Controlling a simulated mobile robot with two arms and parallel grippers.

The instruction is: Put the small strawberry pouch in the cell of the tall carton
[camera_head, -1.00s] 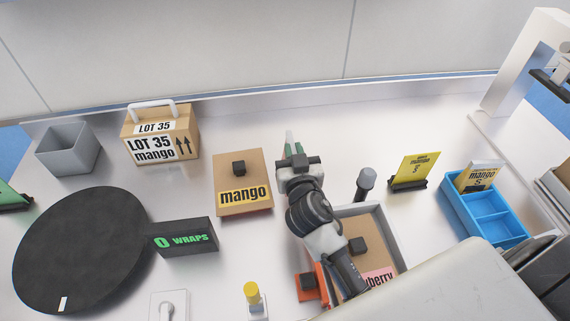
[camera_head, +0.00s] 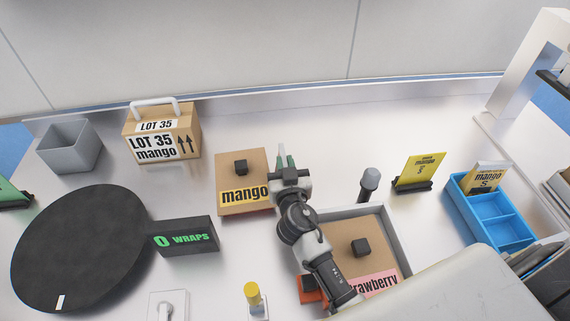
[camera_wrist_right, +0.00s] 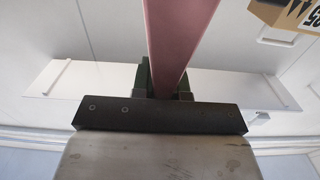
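My right gripper (camera_head: 283,165) is above the table's middle, near the mango box's right edge, its green fingers pointing to the back. In the right wrist view a plain pink piece (camera_wrist_right: 178,45) stands between the green fingers (camera_wrist_right: 165,80); it looks like the strawberry pouch, with no print visible. The head view does not show it clearly. A carton with a handle, marked LOT 35 mango (camera_head: 162,135), stands at the back left; its inside is hidden. I cannot tell any carton with a visible cell. My left gripper is not in view.
A mango box (camera_head: 228,170), a black disc (camera_head: 80,250), a WRAPS box (camera_head: 185,237) and a grey bin (camera_head: 70,150) are left. A strawberry box (camera_head: 345,245) lies in a grey tray (camera_head: 397,240). Right are a mango card (camera_head: 420,170) and a blue divided tray (camera_head: 490,215).

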